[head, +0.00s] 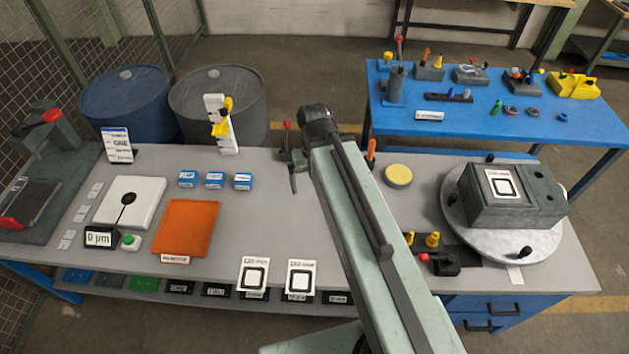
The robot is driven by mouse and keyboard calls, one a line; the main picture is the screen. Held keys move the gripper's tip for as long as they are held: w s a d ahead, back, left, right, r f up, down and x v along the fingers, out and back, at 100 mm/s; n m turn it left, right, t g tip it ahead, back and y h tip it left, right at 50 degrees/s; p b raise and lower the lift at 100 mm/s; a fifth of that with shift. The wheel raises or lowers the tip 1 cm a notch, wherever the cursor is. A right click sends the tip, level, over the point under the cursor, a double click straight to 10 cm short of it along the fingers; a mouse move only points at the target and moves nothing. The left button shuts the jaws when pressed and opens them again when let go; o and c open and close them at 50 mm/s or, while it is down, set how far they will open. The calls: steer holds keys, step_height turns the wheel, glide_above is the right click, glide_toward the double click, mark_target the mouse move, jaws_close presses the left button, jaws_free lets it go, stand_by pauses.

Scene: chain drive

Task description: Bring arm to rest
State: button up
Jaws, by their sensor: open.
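My arm (365,215) reaches from the bottom edge up over the middle of the grey workbench (290,216). My gripper (294,160) is at its far end, pointing to the left, near the bench's back edge. A thin dark finger hangs there, and a red-tipped piece rises beside it. The jaws are open, and I see nothing held between them. The arm hides part of the bench beneath it.
An orange tray (187,229), a white plate (116,218) and several blue boxes (214,180) stand left. A yellow disc (398,175) and a grey block (512,208) on a round turntable (463,222) lie right. The bench between the blue boxes and arm is clear.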

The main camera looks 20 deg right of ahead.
step_height(320, 180, down, 18)
steer(key=b, duration=1.7)
steer(key=shift+r+b, duration=0.2)
steer(key=shift+b, duration=0.15)
steer(key=shift+d, duration=0.1)
